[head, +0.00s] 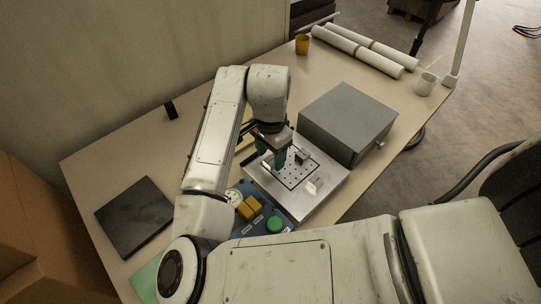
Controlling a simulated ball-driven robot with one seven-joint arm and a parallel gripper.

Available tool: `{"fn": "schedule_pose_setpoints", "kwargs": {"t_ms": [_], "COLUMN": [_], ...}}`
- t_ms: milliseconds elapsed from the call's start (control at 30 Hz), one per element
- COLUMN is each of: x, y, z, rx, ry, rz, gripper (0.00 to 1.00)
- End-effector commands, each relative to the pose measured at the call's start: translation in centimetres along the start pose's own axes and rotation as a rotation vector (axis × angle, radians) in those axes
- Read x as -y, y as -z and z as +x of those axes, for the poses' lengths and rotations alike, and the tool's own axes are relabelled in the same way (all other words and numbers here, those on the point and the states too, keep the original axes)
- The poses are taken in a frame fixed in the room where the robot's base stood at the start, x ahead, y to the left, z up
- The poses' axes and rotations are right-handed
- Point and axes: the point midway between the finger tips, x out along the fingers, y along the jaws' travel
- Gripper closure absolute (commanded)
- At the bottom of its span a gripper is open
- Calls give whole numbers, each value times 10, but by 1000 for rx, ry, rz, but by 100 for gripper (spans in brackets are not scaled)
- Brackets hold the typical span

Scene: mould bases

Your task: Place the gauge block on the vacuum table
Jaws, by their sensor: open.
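The vacuum table (297,203) is a silver plate with a dark-outlined grid of holes, in the middle of the head view. A small grey metal block, which looks like the gauge block (303,155), sits at the back right of the hole grid. A second small pale piece (315,186) is at the grid's front right; I cannot tell what it is. My gripper (273,161), with green fingers, is open over the left rear part of the table, just left of the grey block. The fingers look apart from the block; their height is hard to judge.
A grey box (347,121) with a knob stands right behind the vacuum table. A blue control panel (258,221) with yellow and green buttons is at its front left. A dark slab (134,216) lies far left.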

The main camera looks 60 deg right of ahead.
Motion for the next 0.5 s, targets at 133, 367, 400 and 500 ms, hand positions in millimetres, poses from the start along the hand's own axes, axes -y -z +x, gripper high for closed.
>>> {"fn": "schedule_pose_setpoints", "kwargs": {"t_ms": [133, 367, 400, 500], "x": [1, 1, 0, 0], "y": [1, 0, 0, 0], "z": [-26, -76, -82, -96], "rx": [0, 2, 2, 3], "ry": [5, 6, 5, 4], "rz": [2, 3, 3, 2], "gripper": [43, 43, 43, 43]}}
